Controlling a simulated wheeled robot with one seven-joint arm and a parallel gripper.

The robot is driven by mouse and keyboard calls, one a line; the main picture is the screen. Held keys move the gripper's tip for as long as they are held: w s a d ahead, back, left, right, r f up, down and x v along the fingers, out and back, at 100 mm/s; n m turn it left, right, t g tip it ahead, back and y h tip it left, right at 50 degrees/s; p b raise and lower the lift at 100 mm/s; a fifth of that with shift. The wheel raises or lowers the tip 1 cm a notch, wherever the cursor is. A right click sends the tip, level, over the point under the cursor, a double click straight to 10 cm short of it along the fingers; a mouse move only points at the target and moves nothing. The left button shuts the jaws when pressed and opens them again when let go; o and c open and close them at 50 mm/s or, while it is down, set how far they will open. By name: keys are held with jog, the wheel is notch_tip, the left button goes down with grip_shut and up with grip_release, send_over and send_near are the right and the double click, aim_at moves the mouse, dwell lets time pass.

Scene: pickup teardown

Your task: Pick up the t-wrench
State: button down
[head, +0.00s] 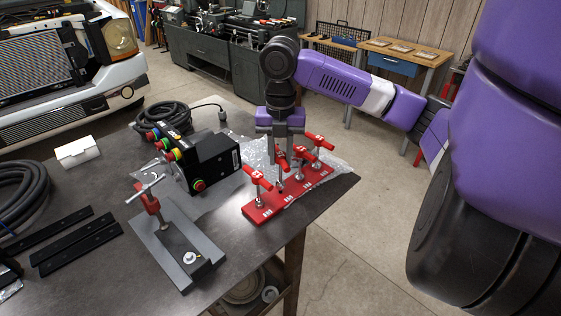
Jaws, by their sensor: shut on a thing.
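Several red-handled T-wrenches stand upright in a red rack (265,212) near the table's right edge. One T-wrench (258,178) is at the rack's front left and another (318,141) is at its far right. My gripper (281,153) points straight down over the rack's middle. It is shut on a red T-wrench (281,163) between its fingers. The fingers partly hide this wrench, and I cannot tell whether its lower end is still in the rack.
A grey fixture (170,257) with a red clamp and silver crossbar stands to the left. Behind the rack is a black control box (215,160) with coloured knobs and a coiled cable. Clear plastic sheet lies under both. Neighbouring wrenches stand close around my fingers.

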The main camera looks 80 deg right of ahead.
notch_tip(320, 180, up, 18)
dwell(0.3)
jog(key=c, duration=1.8)
grip_release()
grip_shut()
jog(key=shift+b, duration=0.3)
